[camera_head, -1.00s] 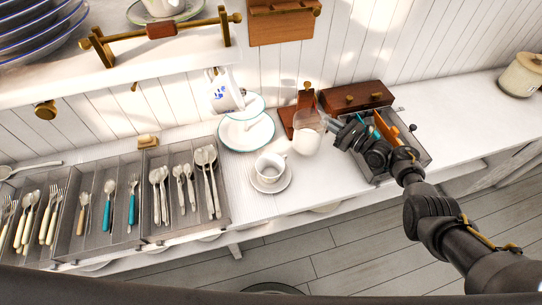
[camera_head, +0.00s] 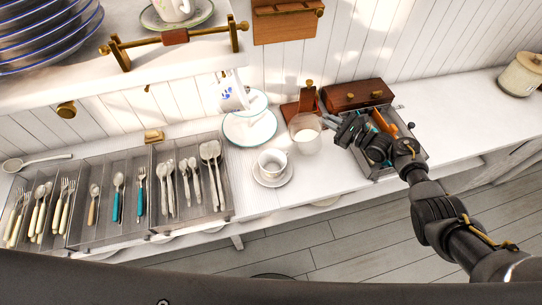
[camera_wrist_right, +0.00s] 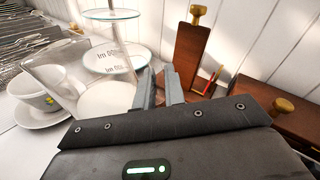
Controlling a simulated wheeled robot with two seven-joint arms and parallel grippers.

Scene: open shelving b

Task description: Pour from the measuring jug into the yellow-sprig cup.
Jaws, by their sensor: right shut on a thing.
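The measuring jug (camera_head: 306,141) is clear glass with white liquid low inside. The white cup (camera_head: 271,161) stands upright on a saucer (camera_head: 273,181). A yellow-green sprig shows on this cup (camera_wrist_right: 38,88) in the wrist view. My left gripper is out of view.
A tiered plate stand (camera_head: 249,137) is behind the cup, below a hanging blue-patterned cup (camera_head: 233,98). Wooden stand (camera_head: 307,91) and drawer box (camera_head: 355,95) are behind the jug. Cutlery trays (camera_head: 232,205) fill the left.

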